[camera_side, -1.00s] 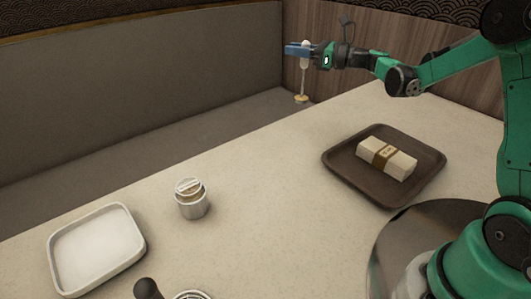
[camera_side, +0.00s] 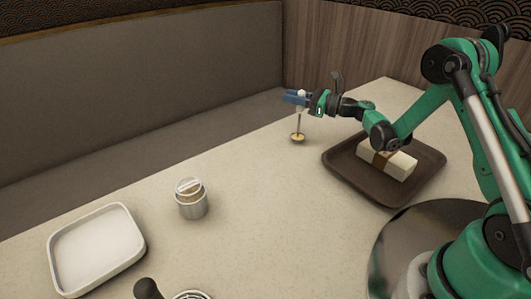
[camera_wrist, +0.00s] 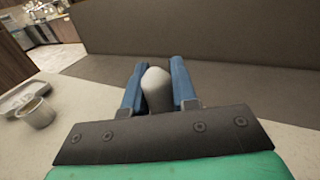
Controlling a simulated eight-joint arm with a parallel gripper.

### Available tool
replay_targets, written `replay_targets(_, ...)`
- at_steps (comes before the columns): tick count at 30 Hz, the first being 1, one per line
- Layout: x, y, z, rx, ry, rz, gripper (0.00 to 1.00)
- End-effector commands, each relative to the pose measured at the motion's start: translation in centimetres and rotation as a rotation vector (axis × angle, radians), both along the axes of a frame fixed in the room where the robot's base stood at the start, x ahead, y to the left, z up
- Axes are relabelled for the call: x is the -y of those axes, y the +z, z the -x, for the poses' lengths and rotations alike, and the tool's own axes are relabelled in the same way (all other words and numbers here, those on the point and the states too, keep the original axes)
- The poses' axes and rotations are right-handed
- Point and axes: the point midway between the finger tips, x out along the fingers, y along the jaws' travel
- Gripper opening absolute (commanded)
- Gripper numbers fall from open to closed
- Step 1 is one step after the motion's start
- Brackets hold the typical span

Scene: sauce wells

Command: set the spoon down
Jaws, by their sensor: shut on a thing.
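The spoon (camera_side: 298,124) hangs upright from my gripper (camera_side: 296,97) in the side view, with its small yellowish bowl end pointing down near the far edge of the table. I cannot tell whether the bowl end touches the table. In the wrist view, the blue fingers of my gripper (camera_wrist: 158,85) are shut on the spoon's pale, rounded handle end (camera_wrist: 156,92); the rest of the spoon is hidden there.
A white tray (camera_side: 60,254) is at the front left, with a metal canister (camera_side: 192,202) to its right. A dark tray (camera_side: 345,180) holding a banded white bundle (camera_side: 400,164) lies below my arm. A black knob (camera_side: 147,289) shows at the bottom edge. The table's middle is clear.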

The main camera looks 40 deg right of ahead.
Motion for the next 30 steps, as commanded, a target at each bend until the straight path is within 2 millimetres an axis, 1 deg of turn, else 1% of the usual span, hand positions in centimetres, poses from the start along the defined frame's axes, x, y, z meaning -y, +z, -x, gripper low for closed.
replay_targets(4,0.0,-0.3,0.0,0.000,0.000,0.000,0.00)
replay_targets(5,0.0,-0.3,0.0,0.000,0.000,0.000,0.29)
replay_targets(6,0.0,-0.3,0.0,0.000,0.000,0.000,0.40)
replay_targets(7,0.0,-0.3,0.0,0.000,0.000,0.000,0.48)
replay_targets(8,0.0,-0.3,0.0,0.000,0.000,0.000,0.54)
replay_targets(16,0.0,-0.2,0.0,0.000,0.000,0.000,0.54)
replay_targets(19,0.0,0.1,0.0,0.000,0.000,0.000,0.54)
replay_targets(20,0.2,0.1,0.3,0.000,-0.002,0.000,0.54)
replay_targets(23,1.0,0.1,1.7,0.000,-0.004,0.000,0.54)
replay_targets(30,3.6,0.1,6.7,0.000,-0.007,0.000,0.54)
